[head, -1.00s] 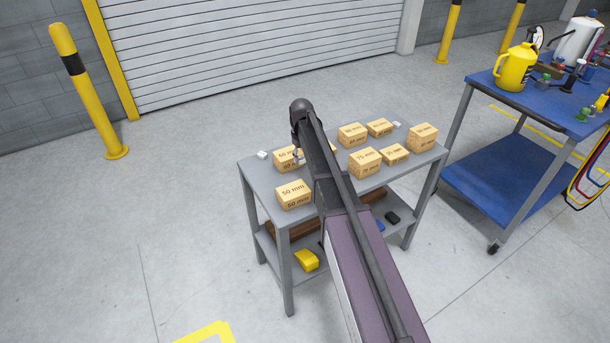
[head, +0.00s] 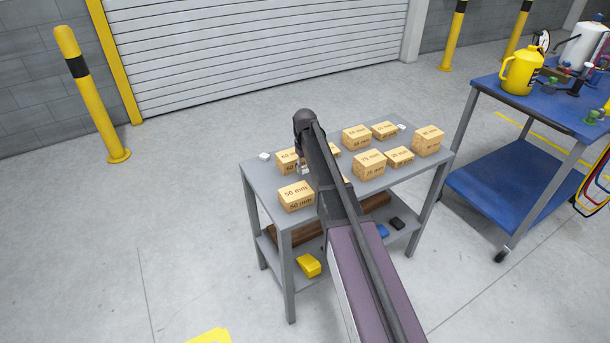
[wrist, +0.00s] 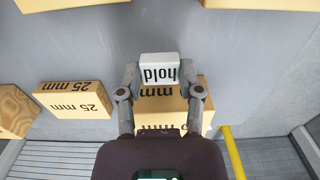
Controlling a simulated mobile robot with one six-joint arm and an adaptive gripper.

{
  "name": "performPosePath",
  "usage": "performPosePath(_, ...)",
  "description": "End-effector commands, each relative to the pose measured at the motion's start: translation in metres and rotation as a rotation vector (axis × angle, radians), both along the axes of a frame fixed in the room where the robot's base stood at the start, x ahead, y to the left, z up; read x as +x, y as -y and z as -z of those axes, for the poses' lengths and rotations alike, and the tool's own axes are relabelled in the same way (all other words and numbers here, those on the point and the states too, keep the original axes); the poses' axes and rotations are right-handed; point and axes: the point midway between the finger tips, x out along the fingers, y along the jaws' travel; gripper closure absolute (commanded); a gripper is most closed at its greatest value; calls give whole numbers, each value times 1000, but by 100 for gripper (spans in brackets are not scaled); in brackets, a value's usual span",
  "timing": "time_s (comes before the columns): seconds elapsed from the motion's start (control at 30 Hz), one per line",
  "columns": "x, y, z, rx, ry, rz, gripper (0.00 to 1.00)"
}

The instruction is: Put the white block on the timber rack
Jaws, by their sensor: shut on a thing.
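My gripper (wrist: 159,78) is shut on a white block (wrist: 159,67) marked "hold", with one finger on each side of it. In the head view my gripper (head: 302,169) is mostly hidden behind my arm, among the timber blocks at the left of the grey timber rack (head: 268,185). The wrist view shows the held block over the grey top (wrist: 215,50), close to a timber block (wrist: 172,112). I cannot tell whether it touches the top.
Several timber blocks stand on the top, including a 50 mm one (head: 296,197) and a 75 mm one (head: 369,165). Small white pieces lie at the back left (head: 264,156) and back right (head: 401,127). A blue cart (head: 500,180) stands to the right.

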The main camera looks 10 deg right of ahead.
Motion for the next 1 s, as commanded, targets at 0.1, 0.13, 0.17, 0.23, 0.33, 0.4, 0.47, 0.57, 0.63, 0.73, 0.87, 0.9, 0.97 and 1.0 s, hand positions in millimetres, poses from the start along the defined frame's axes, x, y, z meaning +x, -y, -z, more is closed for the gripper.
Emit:
performPosePath(0.1,0,0,12,0,0,0,85)
performPosePath(0.13,0,0,15,0,0,0,85)
performPosePath(0.17,0,0,18,0,0,0,85)
performPosePath(0.23,0,0,24,0,0,0,85)
performPosePath(0.33,0,0,30,0,0,0,85)
performPosePath(0.4,0,0,33,0,0,0,85)
performPosePath(0.47,0,0,34,0,0,0,85)
performPosePath(0.57,0,0,34,0,0,0,85)
performPosePath(0.63,0,0,33,0,0,0,85)
performPosePath(0.73,0,0,33,0,0,0,85)
performPosePath(0.87,0,0,34,0,0,0,85)
performPosePath(0.9,0,0,36,0,0,0,85)
performPosePath(0.97,0,0,37,0,0,0,85)
performPosePath(1.0,0,0,37,0,0,1,47)
